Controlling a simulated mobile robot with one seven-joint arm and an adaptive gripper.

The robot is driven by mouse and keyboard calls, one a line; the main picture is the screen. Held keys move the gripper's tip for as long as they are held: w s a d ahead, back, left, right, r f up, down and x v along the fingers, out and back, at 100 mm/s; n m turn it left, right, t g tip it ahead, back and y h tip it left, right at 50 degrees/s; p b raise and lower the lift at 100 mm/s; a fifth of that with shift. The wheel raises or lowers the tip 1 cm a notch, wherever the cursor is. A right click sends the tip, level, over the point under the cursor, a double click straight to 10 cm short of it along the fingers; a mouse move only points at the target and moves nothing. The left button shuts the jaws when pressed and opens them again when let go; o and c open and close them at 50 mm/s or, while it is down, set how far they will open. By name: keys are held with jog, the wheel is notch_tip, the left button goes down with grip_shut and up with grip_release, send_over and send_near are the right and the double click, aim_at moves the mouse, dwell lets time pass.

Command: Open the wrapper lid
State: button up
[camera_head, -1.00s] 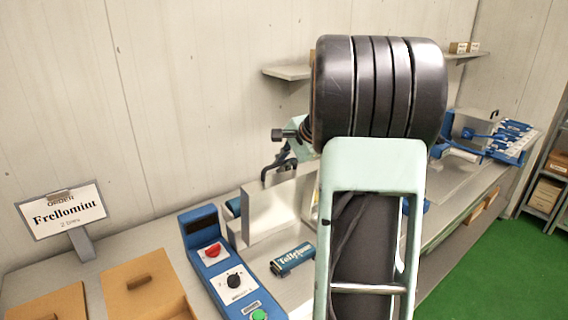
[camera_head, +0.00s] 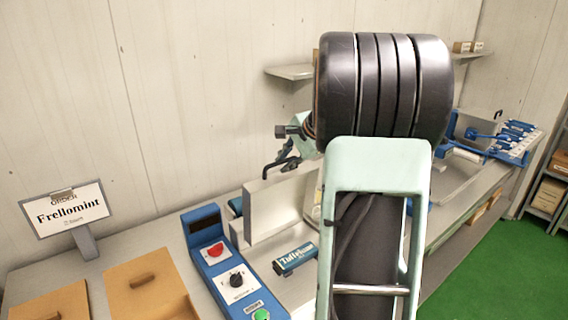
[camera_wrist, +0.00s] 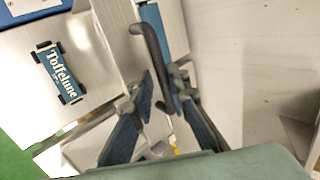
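The wrapper's pale grey cover (camera_head: 277,212) stands behind the blue control panel in the head view, partly hidden by my arm. I take it to be the lid. A black bent handle (camera_wrist: 150,50) rises beside a pale panel (camera_wrist: 112,35) in the wrist view. My gripper (camera_wrist: 164,84) has its two blue-padded fingers spread apart, with the handle's lower part between them. The right finger is very close to the bar; I cannot tell if they touch. In the head view, my arm hides much of the gripper.
A blue control panel (camera_head: 222,265) with red, black and green controls stands in front. A blue Toffelune packet (camera_head: 295,258) lies beside it. Cardboard boxes (camera_head: 150,290) and a Frellomint order sign (camera_head: 66,209) are at left. A wall shelf (camera_head: 288,71) is behind my arm.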

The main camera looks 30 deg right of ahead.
jog(key=v, duration=1.1)
jog(key=shift+r, duration=0.1)
